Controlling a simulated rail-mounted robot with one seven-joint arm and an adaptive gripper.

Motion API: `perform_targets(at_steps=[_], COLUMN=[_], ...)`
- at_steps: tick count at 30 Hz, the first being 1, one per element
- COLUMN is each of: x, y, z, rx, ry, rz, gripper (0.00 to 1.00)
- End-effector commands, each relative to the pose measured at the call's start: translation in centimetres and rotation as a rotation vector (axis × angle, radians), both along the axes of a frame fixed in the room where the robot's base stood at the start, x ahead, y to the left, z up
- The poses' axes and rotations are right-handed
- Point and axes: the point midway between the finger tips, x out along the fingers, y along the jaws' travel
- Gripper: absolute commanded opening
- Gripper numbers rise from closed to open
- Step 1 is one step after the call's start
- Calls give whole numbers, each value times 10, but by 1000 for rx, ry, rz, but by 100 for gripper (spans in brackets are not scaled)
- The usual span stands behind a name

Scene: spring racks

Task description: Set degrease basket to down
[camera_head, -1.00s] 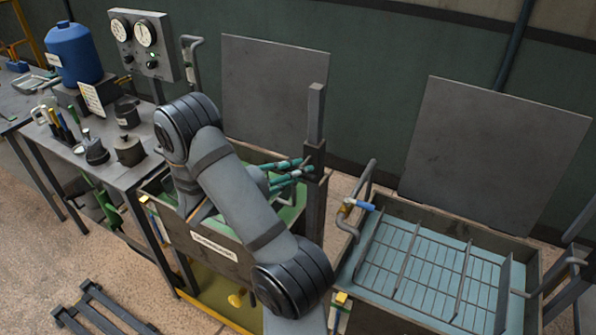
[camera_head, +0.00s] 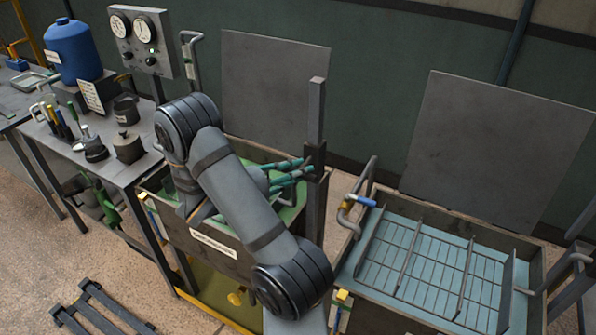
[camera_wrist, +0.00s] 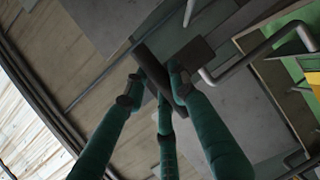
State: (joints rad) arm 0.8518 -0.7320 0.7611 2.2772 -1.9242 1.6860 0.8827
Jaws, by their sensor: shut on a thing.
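The degrease tank is a dark metal tank (camera_head: 178,232) with green inside and a white label on its front; my arm covers much of it. A dark upright post (camera_head: 316,112) stands at its right side, with a dark block (camera_head: 318,153) around it. My gripper (camera_head: 306,172) has teal fingers and is shut on a dark handle piece beside that block. In the wrist view, the fingers (camera_wrist: 158,84) close around the dark handle (camera_wrist: 149,66), with a dark plate (camera_wrist: 192,54) behind. The basket cannot be clearly made out behind my arm.
A second tank (camera_head: 541,275) with a wire rack (camera_head: 425,272) over pale blue liquid stands at right, with a pipe and blue-handled valve (camera_head: 362,200) at its left edge. A bench (camera_head: 125,172) with tools and pots is at left. Grey panels (camera_head: 270,90) stand behind.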

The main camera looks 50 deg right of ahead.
Motion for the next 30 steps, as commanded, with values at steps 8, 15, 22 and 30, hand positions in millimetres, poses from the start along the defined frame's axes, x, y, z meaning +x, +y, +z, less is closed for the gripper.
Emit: perform_targets(at_steps=[8, 15, 22, 30], x=[-4, -4, -4, -4], y=[0, 0, 0, 0], z=[-66, -119, -147, -149], rx=[7, 7, 7, 9], ry=[10, 10, 10, 12], rz=[-7, -7, -9, -7], gripper=[0, 0, 0, 0])
